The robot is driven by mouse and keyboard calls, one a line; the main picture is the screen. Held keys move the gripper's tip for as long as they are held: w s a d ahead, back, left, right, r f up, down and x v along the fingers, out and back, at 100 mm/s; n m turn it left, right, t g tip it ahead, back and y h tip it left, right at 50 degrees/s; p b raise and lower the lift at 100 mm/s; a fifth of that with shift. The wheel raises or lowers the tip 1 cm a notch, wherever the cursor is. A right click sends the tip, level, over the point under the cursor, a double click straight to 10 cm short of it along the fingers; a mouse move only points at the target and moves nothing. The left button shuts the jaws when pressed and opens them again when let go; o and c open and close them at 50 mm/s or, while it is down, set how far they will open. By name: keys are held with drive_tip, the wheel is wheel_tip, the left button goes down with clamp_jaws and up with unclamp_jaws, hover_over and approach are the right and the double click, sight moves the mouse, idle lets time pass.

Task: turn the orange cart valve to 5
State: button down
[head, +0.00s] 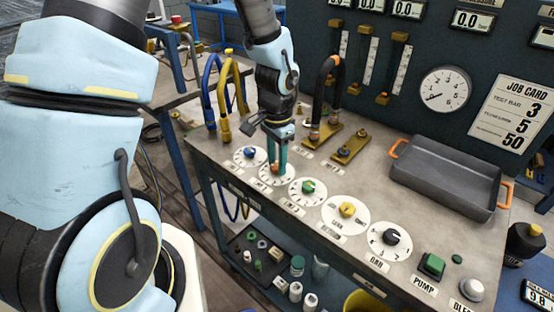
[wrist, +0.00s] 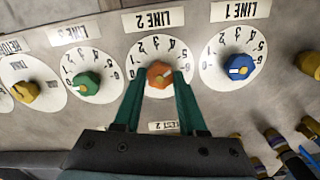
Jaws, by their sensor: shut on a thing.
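The orange valve knob (wrist: 160,74) sits in the middle of a white dial marked 0 to 6, beside a LINE 2 label (wrist: 153,18). In the head view the orange knob (head: 273,168) is partly hidden by my fingers. My gripper (wrist: 160,82) points down at the bench, its two green fingers on either side of the knob and shut on it. In the head view my gripper (head: 276,163) stands over the second dial from the left. A small pale mark shows on the knob, but I cannot tell which number it points to.
A blue knob (wrist: 240,67) and a green knob (wrist: 87,82) flank the dial closely. Yellow (head: 347,210) and black (head: 391,236) knobs sit further right. A grey tray (head: 447,178), a pressure gauge (head: 444,88) and a job card (head: 511,113) reading 3, 5, 50 are beyond.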

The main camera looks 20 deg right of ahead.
sight(276, 165)
drive_tip(key=shift+m, duration=0.3)
drive_tip(key=shift+c, duration=2.3)
unclamp_jaws()
wheel_tip(276, 165, up, 11)
drive_tip(key=b, duration=0.1)
drive_tip(key=shift+a+f, duration=0.1)
drive_tip(key=a+r+n+t, duration=0.1)
drive_tip(key=a+n, duration=1.3)
drive_tip(key=a, duration=1.1)
drive_tip(key=shift+w+a+t, duration=0.3)
drive_tip(key=shift+w+a, duration=0.05)
drive_tip(key=shift+w, duration=0.05)
